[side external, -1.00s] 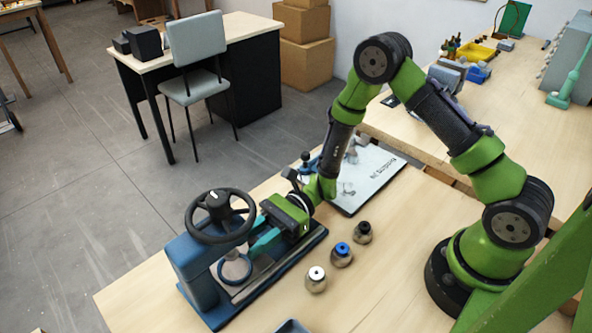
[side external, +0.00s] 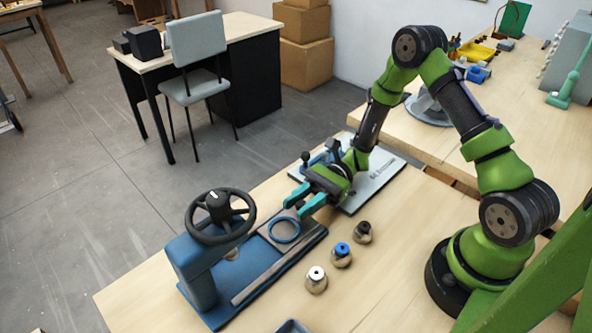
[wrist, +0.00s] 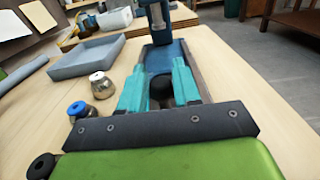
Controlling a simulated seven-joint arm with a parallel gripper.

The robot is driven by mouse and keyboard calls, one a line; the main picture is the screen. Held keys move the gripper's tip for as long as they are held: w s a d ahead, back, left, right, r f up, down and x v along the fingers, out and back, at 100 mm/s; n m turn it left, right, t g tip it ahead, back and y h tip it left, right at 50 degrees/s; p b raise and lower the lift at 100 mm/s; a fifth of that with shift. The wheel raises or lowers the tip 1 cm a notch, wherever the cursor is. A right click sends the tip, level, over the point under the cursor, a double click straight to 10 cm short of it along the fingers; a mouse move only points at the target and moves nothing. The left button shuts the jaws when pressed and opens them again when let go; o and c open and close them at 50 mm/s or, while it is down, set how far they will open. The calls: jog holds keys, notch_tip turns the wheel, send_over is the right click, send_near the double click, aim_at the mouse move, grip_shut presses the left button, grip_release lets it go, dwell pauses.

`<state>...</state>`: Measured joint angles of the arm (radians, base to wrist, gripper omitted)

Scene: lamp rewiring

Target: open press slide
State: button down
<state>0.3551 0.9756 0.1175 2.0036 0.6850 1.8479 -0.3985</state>
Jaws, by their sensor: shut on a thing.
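The blue press (side external: 195,270) stands on the bench with a black handwheel (side external: 219,214) on top. Its slide, with a blue ring (side external: 284,230), is drawn out along the base rail, clear of the press head. My gripper (side external: 303,205) is at the outer end of the slide. In the wrist view its teal fingers (wrist: 160,85) are shut around the slide's black knob (wrist: 162,92). The knob is hidden by the fingers in the side view.
Beside the press stand small round pieces with a white top (side external: 316,279), a blue top (side external: 342,254) and a black top (side external: 363,232). A labelled board (side external: 383,178) lies behind my gripper. A grey-blue tray (wrist: 88,58) lies on the bench in the wrist view.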

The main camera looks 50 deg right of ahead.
jog(key=c, duration=0.9)
grip_release()
jog(key=shift+r, duration=0.2)
notch_tip(320, 180, up, 4)
jog(key=shift+s+f, duration=0.1)
jog(key=shift+f, duration=0.1)
jog(key=s+d, duration=0.1)
jog(key=s, duration=0.4)
jog(key=s+d, duration=0.2)
jog(key=s, duration=0.3)
jog(key=s+d+r, duration=0.1)
jog(key=s+d, duration=0.1)
jog(key=s, duration=0.3)
